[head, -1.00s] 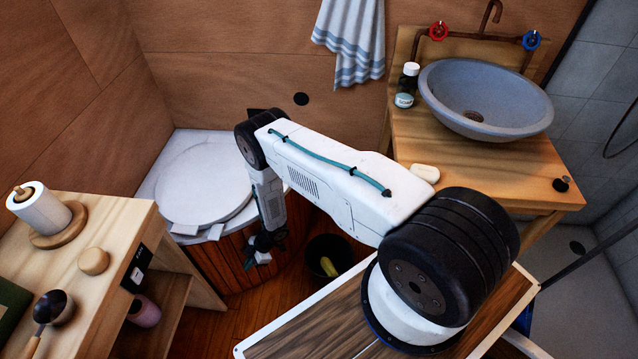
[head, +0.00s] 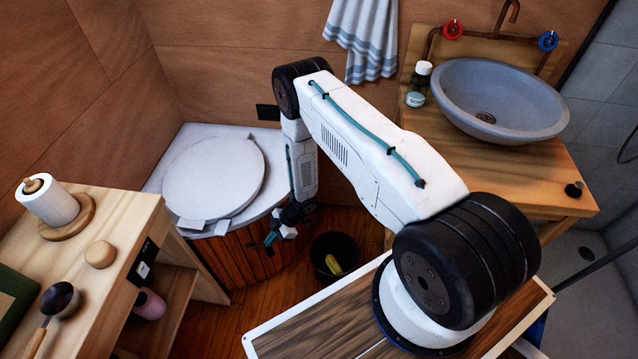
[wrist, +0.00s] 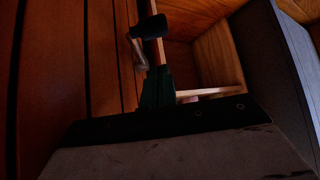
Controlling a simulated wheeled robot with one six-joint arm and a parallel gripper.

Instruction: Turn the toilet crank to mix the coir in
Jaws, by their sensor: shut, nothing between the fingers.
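The toilet is a wood-slatted body (head: 235,255) with a white top and round white lid (head: 213,178), at the left of centre in the head view. The crank (wrist: 138,53), a metal arm with a black knob (wrist: 151,27), shows in the wrist view beside the reddish slats. I cannot make it out in the head view.
A black bucket (head: 334,258) with something yellow stands on the floor right of my gripper. A wooden shelf unit (head: 125,225) with a paper roll (head: 50,202) is at left. The sink counter (head: 470,160) is at right. Little floor is free between them.

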